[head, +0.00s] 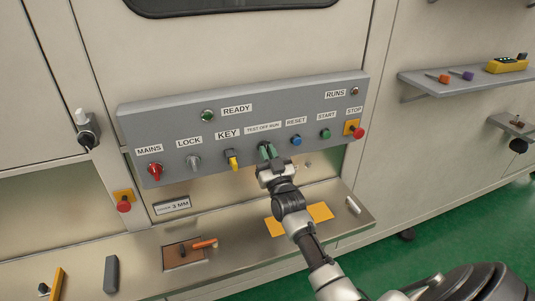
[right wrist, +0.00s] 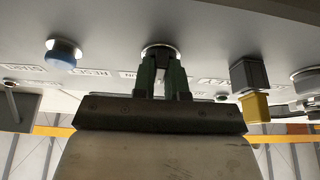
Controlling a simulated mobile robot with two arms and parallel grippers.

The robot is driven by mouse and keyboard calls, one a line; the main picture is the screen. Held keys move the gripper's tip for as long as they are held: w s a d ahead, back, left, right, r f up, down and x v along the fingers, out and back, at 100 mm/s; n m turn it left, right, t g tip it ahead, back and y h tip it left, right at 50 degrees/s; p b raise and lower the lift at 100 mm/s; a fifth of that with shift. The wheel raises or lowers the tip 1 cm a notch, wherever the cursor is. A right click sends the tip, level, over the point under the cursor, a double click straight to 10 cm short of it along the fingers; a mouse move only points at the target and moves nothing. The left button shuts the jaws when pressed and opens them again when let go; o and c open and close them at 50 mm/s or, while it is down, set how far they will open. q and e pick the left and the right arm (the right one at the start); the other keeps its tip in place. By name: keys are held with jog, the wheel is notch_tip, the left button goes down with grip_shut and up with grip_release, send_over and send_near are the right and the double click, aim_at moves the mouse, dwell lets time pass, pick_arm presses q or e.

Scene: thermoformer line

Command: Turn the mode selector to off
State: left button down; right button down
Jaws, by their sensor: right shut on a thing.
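The mode selector sits on the grey sloped control panel (head: 165,110) under the label TEST OFF RUN (head: 263,127), between the key switch (head: 231,160) and the blue RESET button (head: 296,140). My right gripper (head: 267,152) reaches up to it and covers it in the head view. In the right wrist view the two green fingers (right wrist: 163,72) are shut on the dark knob of the mode selector (right wrist: 158,50), one finger on each side. Which way the knob points is hidden by the fingers. My left gripper is not in view.
The LOCK switch (head: 193,161) and red MAINS knob (head: 155,171) are left of the key. The green START button (head: 326,134) and red STOP button (head: 359,132) are at right. Below is a metal ledge (head: 140,250) with an orange-handled tool (head: 204,244).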

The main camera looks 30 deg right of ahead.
jog(key=shift+f, duration=0.15)
dwell(0.3)
jog(key=c, duration=1.2)
grip_release()
jog(key=shift+o, duration=0.2)
jog(key=b+v, duration=0.3)
jog(key=v, duration=0.7)
jog(key=shift+s, duration=0.35)
jog(key=shift+a, duration=0.15)
